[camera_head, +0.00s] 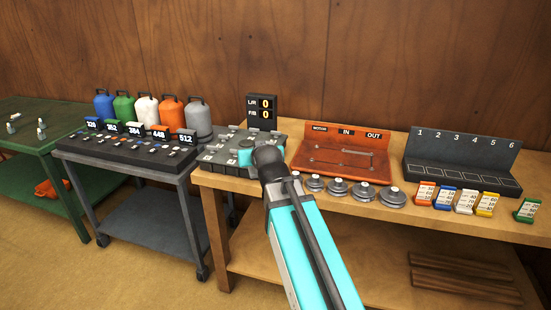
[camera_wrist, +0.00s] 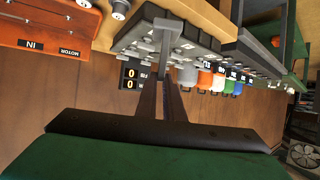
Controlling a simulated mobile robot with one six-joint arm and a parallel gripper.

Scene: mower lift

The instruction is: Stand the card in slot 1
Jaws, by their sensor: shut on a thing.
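The dark card rack (camera_head: 462,150) stands at the right of the wooden table, with numbers 1 to 6 along its back panel. Slot 1 (camera_head: 418,168) is at its left end and looks empty. Several numbered cards lie in front: orange (camera_head: 425,194), blue (camera_head: 445,196), white (camera_head: 466,201), yellow (camera_head: 487,204) and, farther right, green (camera_head: 527,210). My gripper (camera_wrist: 165,76) is far left of them, at the grey block (camera_head: 215,157). Its fingers are shut on a slim grey T-shaped piece (camera_wrist: 165,40). My arm hides the fingertips in the head view.
An orange tray (camera_head: 343,155) marked IN and OUT lies between block and rack. Several round metal weights (camera_head: 338,189) line the front edge. A display (camera_head: 262,107) reading 0 and 0 stands behind the block. A dark cart (camera_head: 125,152) with colored jugs stands left.

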